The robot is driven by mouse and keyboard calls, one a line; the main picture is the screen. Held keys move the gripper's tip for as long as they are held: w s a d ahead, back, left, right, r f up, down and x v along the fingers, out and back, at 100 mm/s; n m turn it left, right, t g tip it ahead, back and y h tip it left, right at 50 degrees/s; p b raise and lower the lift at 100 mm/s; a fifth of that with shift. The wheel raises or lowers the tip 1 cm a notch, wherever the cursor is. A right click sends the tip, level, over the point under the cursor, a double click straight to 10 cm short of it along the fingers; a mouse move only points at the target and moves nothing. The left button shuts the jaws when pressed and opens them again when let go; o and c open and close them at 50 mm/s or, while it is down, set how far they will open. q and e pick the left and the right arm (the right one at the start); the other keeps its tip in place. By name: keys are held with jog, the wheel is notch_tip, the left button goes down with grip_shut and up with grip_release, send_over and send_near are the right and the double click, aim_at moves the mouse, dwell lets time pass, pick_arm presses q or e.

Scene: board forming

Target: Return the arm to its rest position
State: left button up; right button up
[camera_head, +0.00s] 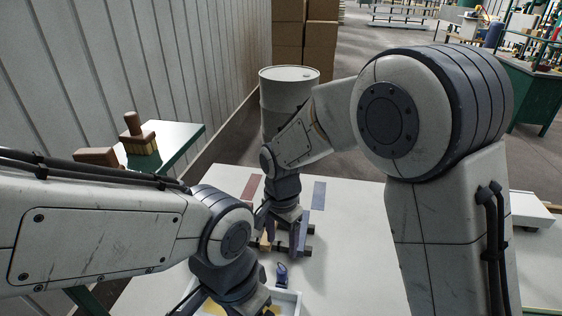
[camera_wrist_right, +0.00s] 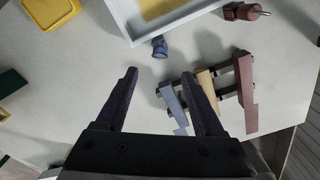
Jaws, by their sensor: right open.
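My right gripper (camera_head: 281,234) points down over the white table in the head view. In the right wrist view its two fingers (camera_wrist_right: 160,75) are spread wide with nothing held between them. One finger overlaps the blue-grey piece (camera_wrist_right: 173,104) and tan piece (camera_wrist_right: 207,84) of a small assembly; I cannot tell whether it touches. A dark red piece (camera_wrist_right: 244,88) stands beside them, with dark bars across. My left gripper (camera_head: 238,296) is low in the head view, over a shallow tray (camera_head: 289,301); its fingertips are mostly hidden.
A small blue object (camera_head: 281,274) lies by the tray. Red (camera_head: 251,188) and blue-grey (camera_head: 319,195) patches lie at the table's back. A drum (camera_head: 286,95) stands behind. A green side table (camera_head: 177,140) holds a brush (camera_head: 136,136). A yellow container (camera_wrist_right: 52,9) shows in the wrist view.

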jog(key=s+d+r+n, duration=0.2)
jog(key=s+r+n, duration=0.1)
jog(key=s+n, duration=0.4)
jog(key=s+d+r+n+y, duration=0.1)
jog(key=s+d+r+n, duration=0.1)
jog(key=s+n, duration=0.6)
jog(key=s+r, duration=0.1)
jog(key=s, duration=0.4)
jog(key=shift+s+d+r, duration=0.15)
jog(key=shift+s+d, duration=0.15)
jog(key=shift+s, duration=0.1)
